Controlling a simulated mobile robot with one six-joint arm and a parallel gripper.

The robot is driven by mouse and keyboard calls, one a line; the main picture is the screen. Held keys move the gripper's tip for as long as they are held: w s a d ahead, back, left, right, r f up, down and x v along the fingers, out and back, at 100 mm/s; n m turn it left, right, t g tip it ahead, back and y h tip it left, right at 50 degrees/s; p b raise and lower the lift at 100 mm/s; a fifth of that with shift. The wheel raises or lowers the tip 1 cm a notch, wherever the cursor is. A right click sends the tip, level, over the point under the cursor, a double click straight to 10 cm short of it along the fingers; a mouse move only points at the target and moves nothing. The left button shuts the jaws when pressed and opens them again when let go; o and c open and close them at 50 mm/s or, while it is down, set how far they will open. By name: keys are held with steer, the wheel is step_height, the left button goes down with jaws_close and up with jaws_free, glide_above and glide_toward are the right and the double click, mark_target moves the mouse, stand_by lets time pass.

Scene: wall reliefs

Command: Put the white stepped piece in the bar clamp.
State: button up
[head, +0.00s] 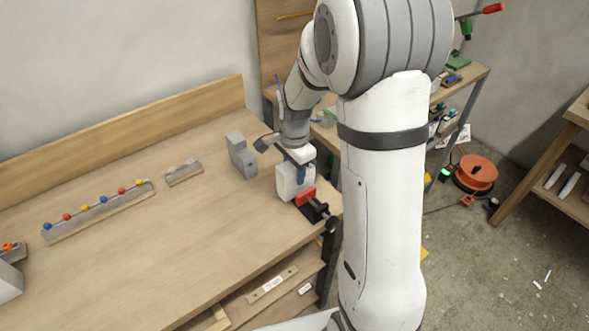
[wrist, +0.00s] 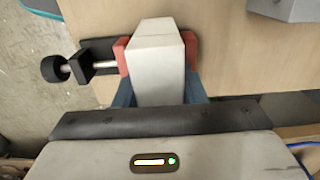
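The white stepped piece (head: 286,181) is at the right end of the workbench, under my gripper (head: 299,176). In the wrist view the white piece (wrist: 158,55) fills the space between my two blue fingers, which appear to touch its sides. The bar clamp (head: 316,208) has red jaws and a black screw and bar, at the bench's right edge. In the wrist view the clamp (wrist: 70,66) shows one red jaw on each side of the piece. Its lower end and whether it rests on the clamp are hidden.
A grey stepped block (head: 242,156) stands just left of the piece. A small grey rail (head: 183,172) and a long rail with coloured knobs (head: 100,209) lie further left. The middle and front of the workbench (head: 190,245) are clear.

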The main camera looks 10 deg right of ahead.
steer(key=o, duration=0.4)
steer(key=shift+r, duration=0.1)
step_height(320, 180, up, 11)
steer(key=shift+s+r, duration=0.25)
steer(key=shift+r, duration=0.4)
steer(key=s+n+t, duration=0.1)
steer(key=s+n, duration=0.3)
steer(key=s, duration=0.2)
steer(key=s+n+t, duration=0.1)
steer(key=s+n, duration=0.4)
steer(key=s, duration=0.2)
steer(key=s+r+n, duration=0.1)
steer(key=s+n, duration=0.3)
steer(key=s, duration=0.2)
steer(key=shift+s+d+r+n+t, duration=0.1)
steer(key=shift+s+d+n+t, duration=0.05)
steer(key=shift+d+n+t, duration=0.2)
